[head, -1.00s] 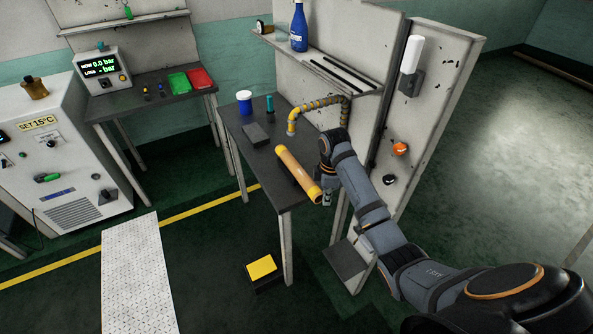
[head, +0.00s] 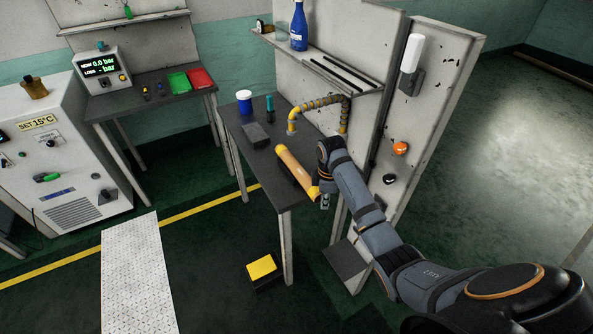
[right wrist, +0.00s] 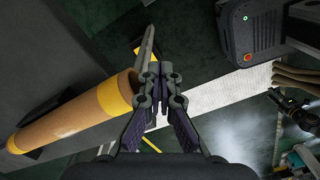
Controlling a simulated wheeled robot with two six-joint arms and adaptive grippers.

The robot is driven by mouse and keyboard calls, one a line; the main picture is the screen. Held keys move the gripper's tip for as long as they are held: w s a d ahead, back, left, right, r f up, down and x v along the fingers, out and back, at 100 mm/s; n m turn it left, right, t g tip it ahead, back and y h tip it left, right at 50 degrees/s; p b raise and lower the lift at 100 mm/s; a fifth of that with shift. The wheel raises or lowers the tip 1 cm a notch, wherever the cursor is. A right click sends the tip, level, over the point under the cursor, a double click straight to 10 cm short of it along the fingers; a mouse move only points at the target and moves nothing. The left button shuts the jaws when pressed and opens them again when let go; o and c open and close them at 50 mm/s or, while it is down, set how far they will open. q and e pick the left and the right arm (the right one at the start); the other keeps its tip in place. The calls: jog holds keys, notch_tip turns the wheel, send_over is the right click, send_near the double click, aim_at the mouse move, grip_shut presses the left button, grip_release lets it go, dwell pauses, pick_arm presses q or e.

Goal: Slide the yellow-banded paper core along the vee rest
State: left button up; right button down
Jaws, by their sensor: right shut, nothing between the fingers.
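The paper core (head: 293,168) is an orange-brown tube with yellow bands at its ends. It lies lengthwise on the dark vee rest, which it largely hides, near the front right of the dark bench. In the right wrist view the core (right wrist: 75,118) runs from lower left to upper middle, its yellow-banded open end close to my fingers. Dark parts of the vee rest (right wrist: 36,153) show beneath it. My right gripper (head: 325,201) is just right of the core's near end, pointing down. In the wrist view its fingers (right wrist: 157,72) are together and empty, beside the core. My left gripper is out of view.
The bench (head: 262,165) also holds a dark block (head: 255,134), a white-and-blue jar (head: 244,102), a teal bottle (head: 270,105) and a yellow jointed hose (head: 318,103). A panel wall stands close at the right. A yellow-topped pedal (head: 262,267) is on the floor.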

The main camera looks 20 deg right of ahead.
aim_at(315, 188)
jog(key=shift+w+a+b, duration=0.2)
jog(key=shift+w+b, duration=0.95)
jog(key=shift+w, duration=1.4)
jog(key=shift+w+a+b, duration=0.15)
jog(key=shift+w+b, duration=1.35)
jog(key=shift+w, duration=0.55)
jog(key=shift+s+r+p, duration=0.15)
jog(key=shift+s+p, duration=0.05)
jog(key=shift+p, duration=0.35)
jog(key=shift+s+p, duration=0.6)
jog(key=shift+p, duration=0.3)
jog(key=shift+s+p, duration=0.55)
jog(key=shift+p, duration=0.3)
jog(key=shift+s, duration=0.2)
notch_tip(315, 188, up, 7)
jog(key=p, duration=0.8)
jog(key=shift+p, duration=0.35)
